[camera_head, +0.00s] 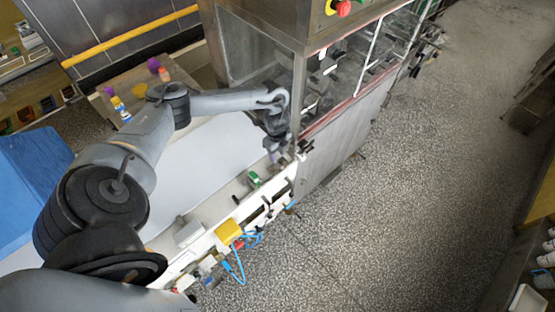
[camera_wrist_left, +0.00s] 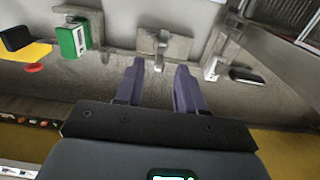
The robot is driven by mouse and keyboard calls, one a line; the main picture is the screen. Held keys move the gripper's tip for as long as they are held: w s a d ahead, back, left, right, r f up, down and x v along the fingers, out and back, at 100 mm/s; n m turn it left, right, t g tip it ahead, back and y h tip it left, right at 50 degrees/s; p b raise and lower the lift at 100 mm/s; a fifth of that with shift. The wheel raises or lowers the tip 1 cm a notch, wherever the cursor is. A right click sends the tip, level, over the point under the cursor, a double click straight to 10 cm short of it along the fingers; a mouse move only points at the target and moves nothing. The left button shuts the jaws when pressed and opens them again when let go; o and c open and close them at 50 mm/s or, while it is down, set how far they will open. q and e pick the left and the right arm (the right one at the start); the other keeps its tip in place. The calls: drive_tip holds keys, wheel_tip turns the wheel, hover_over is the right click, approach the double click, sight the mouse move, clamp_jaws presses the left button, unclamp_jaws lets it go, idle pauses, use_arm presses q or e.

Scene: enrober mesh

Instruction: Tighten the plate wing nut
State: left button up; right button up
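My left gripper (camera_head: 276,152) is at the conveyor's side rail, beside the steel machine housing. In the left wrist view its two dark fingers (camera_wrist_left: 159,82) are apart with nothing between them. Just beyond the fingertips a small grey metal fitting, which looks like the wing nut (camera_wrist_left: 160,42), stands on a flat grey plate (camera_wrist_left: 181,47). The fingertips appear short of it, and I cannot tell the exact gap. In the head view the nut is too small or hidden by the gripper to make out. My right gripper is in neither view.
A green block (camera_head: 254,178) is on the rail near the gripper; it also shows in the left wrist view (camera_wrist_left: 73,40). A yellow box (camera_head: 229,231) and blue cables (camera_head: 238,266) are further along. The steel housing (camera_head: 262,25) stands close beside the gripper.

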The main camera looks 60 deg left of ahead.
sight(277, 162)
use_arm(q)
drive_tip(key=shift+f, duration=2.8)
drive_tip(key=shift+c, duration=0.4)
clamp_jaws()
